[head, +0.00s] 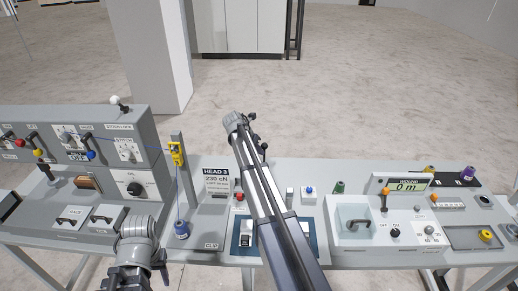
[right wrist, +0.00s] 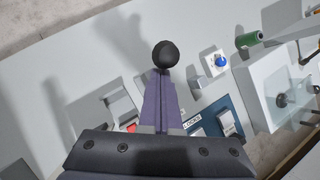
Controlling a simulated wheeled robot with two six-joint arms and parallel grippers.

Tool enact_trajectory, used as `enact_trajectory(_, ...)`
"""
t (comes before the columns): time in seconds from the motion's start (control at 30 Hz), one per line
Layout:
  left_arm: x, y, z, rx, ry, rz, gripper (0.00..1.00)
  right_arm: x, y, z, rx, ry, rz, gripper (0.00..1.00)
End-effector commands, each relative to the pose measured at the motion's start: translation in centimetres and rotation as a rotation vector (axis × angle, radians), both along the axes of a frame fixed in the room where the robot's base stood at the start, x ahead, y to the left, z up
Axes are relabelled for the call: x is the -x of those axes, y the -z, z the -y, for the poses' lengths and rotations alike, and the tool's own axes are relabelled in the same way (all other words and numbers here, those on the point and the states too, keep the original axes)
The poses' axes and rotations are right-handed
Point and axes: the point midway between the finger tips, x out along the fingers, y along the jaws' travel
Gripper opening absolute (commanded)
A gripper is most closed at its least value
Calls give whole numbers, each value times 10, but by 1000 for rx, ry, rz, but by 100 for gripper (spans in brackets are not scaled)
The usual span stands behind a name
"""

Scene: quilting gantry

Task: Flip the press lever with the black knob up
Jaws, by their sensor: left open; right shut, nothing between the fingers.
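A black ball knob (right wrist: 165,54) shows in the right wrist view, right at the tips of my right gripper (right wrist: 160,82). The gripper's fingers are shut with nothing between them. I cannot tell whether they touch the knob, and they hide whatever shaft is below it. In the head view my right arm covers most of this area. A blue-framed panel (right wrist: 226,104) with pale switches lies below right of the fingers. My left gripper (head: 146,254) is open at the lower left of the head view, in front of the left console; its fingers are hard to make out.
The left console (head: 130,164) carries several coloured knobs and another black-topped handle (head: 46,170). A HEAD 3 sign (head: 216,181) and a yellow thread guide (head: 176,153) stand left of my right arm. A blue button (right wrist: 219,60), green spool (right wrist: 249,38) and white unit (head: 350,238) are to its right.

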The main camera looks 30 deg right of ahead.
Motion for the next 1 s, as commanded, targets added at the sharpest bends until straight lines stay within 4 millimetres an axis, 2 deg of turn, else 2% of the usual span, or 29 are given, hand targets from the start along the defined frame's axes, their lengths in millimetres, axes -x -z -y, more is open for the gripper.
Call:
enact_trajectory(0.03,0,-6,0,0,-1,0,50,-9,-3,4,-19,2,-32,0)
enact_trajectory(0.17,0,-7,0,1,-2,0,50,-12,0,7,-52,-1,-85,0)
enact_trajectory(0.43,0,-7,0,0,-2,0,50,-8,0,5,-49,0,-80,0)
enact_trajectory(0.8,0,-22,0,0,-2,0,50,-8,-16,5,-48,-1,-79,0)
enact_trajectory(1.0,0,-22,0,0,-1,0,50,-8,-16,5,-48,0,-78,0)
